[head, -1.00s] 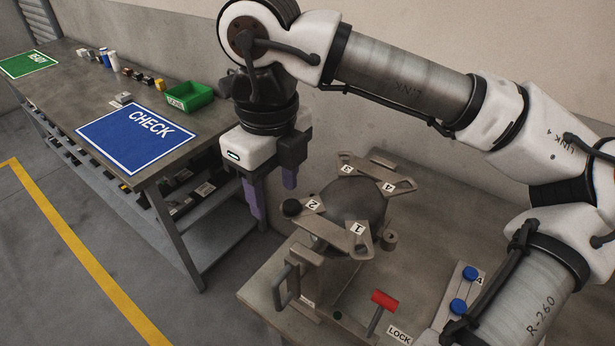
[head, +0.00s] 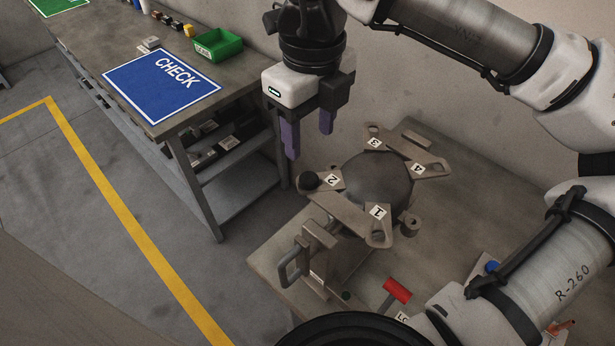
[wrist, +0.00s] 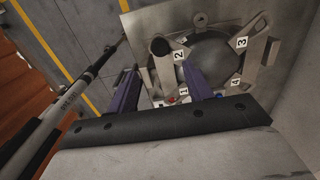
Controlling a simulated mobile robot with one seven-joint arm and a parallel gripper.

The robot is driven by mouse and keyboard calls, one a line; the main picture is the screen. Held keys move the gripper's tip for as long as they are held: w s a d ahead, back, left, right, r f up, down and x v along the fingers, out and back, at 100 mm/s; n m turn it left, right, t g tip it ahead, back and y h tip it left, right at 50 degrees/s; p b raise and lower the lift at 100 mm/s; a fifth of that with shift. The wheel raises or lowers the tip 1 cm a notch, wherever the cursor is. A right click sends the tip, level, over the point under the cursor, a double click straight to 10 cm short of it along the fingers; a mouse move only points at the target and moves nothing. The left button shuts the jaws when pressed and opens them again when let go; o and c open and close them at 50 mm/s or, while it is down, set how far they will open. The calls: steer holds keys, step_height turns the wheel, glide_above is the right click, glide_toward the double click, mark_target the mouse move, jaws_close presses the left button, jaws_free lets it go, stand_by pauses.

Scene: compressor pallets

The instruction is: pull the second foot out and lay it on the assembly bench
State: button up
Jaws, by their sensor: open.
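A dark compressor (head: 378,180) stands on a grey table, with flat metal lugs labelled 1 to 4 around it. A dark round foot (head: 308,180) sits at the lug labelled 2 (head: 332,181). In the wrist view the dark foot (wrist: 160,46) shows beyond the fingers, beside label 2. My gripper (head: 308,143) is open and empty, its purple fingers pointing down above the foot and apart from it. The fingers (wrist: 160,78) also show in the wrist view. A long bench (head: 130,60) with a blue CHECK mat (head: 163,82) stands at the left.
A green bin (head: 217,46) and small parts stand on the long bench. A metal handle bracket (head: 297,262) and a red-handled lever (head: 397,290) are in front of the compressor. A small grey cylinder (head: 411,226) lies right of label 1. A wall closes the back.

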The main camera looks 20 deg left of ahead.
mark_target(309, 178)
step_height(309, 178, down, 8)
steer(key=b, duration=0.5)
steer(key=shift+b, duration=0.4)
steer(key=shift+f+b, duration=0.35)
steer(key=shift+b, duration=0.05)
steer(key=shift+b, duration=0.35)
stand_by(0.5)
jaws_close()
steer(key=shift+r, duration=0.2)
steer(key=shift+r+p, duration=2)
steer(key=shift+r, duration=0.9)
